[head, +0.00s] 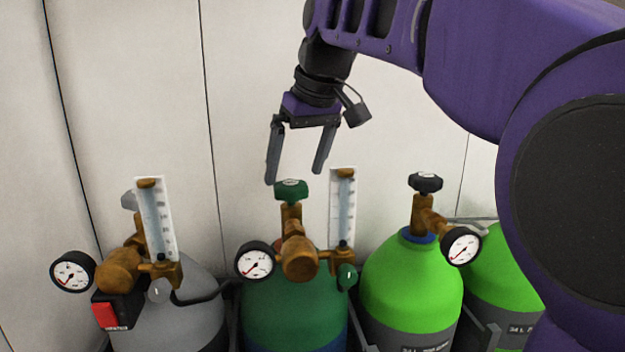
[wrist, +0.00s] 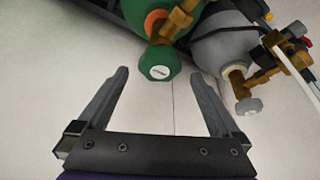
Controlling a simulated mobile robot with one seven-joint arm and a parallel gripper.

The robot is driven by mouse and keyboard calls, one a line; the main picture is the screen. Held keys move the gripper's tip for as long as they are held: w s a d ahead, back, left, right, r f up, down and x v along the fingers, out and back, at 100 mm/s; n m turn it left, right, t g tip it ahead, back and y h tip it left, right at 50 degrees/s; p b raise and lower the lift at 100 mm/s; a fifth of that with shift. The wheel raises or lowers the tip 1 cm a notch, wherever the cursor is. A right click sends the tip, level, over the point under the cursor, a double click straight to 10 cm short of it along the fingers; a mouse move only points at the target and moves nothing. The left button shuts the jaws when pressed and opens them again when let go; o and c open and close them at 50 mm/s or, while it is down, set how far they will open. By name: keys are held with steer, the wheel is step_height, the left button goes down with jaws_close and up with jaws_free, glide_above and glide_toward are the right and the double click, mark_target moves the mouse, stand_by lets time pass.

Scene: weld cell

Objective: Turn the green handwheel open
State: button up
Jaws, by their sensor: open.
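The green handwheel (head: 291,189) sits on top of the brass valve (head: 291,218) of the dark green cylinder (head: 270,315). It also shows in the wrist view (wrist: 160,62), beyond the fingertips and between their lines. My gripper (head: 294,178) is open and empty, with its fingers pointing down just above the handwheel in the head view. The fingers look apart from the handwheel. In the wrist view my gripper (wrist: 160,72) spans wider than the handwheel.
A flowmeter tube (head: 343,208) stands right of the handwheel, and a pressure gauge (head: 255,261) sits lower left. A grey cylinder (head: 170,325) with another flowmeter (head: 157,220) is at left. A bright green cylinder (head: 410,280) with a black handwheel (head: 426,183) is at right. A pale wall (head: 130,90) stands behind.

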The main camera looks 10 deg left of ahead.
mark_target(292, 183)
steer(key=shift+x, duration=1.7)
steer(key=c, duration=1.3)
